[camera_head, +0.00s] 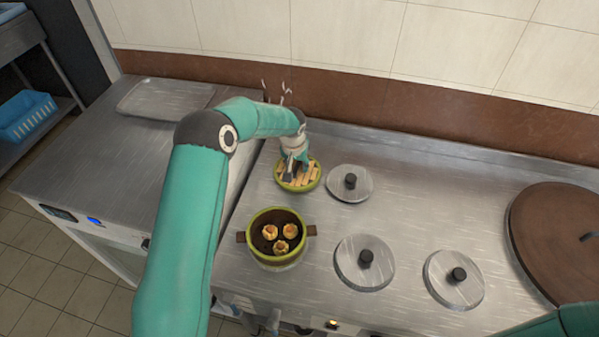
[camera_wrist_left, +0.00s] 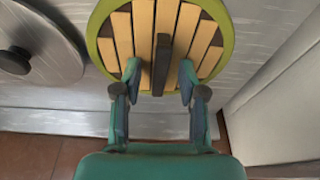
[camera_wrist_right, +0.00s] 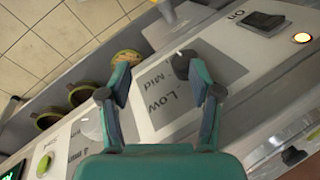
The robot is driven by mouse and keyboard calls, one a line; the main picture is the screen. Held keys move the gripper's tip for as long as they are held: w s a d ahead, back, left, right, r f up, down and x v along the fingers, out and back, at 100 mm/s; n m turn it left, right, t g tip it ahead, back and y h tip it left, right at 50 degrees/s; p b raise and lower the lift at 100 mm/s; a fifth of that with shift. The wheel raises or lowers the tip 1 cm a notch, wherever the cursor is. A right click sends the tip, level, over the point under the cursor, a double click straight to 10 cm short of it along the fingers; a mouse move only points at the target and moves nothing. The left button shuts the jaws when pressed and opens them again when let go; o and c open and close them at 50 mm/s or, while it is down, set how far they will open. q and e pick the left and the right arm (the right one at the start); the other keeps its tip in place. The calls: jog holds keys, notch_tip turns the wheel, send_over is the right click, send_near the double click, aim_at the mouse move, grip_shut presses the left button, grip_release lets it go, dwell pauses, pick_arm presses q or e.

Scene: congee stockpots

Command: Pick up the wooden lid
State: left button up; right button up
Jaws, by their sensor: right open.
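The wooden lid (camera_head: 313,176), round with pale slats and a yellow-green rim, lies on the steel counter near the back. It also shows in the left wrist view (camera_wrist_left: 205,38), with a dark bar handle (camera_wrist_left: 162,62) across its middle. My left gripper (camera_head: 293,178) reaches down over the lid. In the left wrist view, its fingers (camera_wrist_left: 160,78) are apart, one on each side of the handle, with gaps between. My right gripper (camera_wrist_right: 158,80) is open and empty in front of a control panel; only part of my right arm shows in the head view's lower right corner.
A green pot (camera_head: 277,258) holding three bun-like pieces stands in front of the lid. Three grey lids with black knobs (camera_head: 349,184), (camera_head: 364,263), (camera_head: 454,281) lie to the right. A large brown lid (camera_head: 555,235) is at far right. A wall closes the back.

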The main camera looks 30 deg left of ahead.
pick_arm(q)
grip_shut()
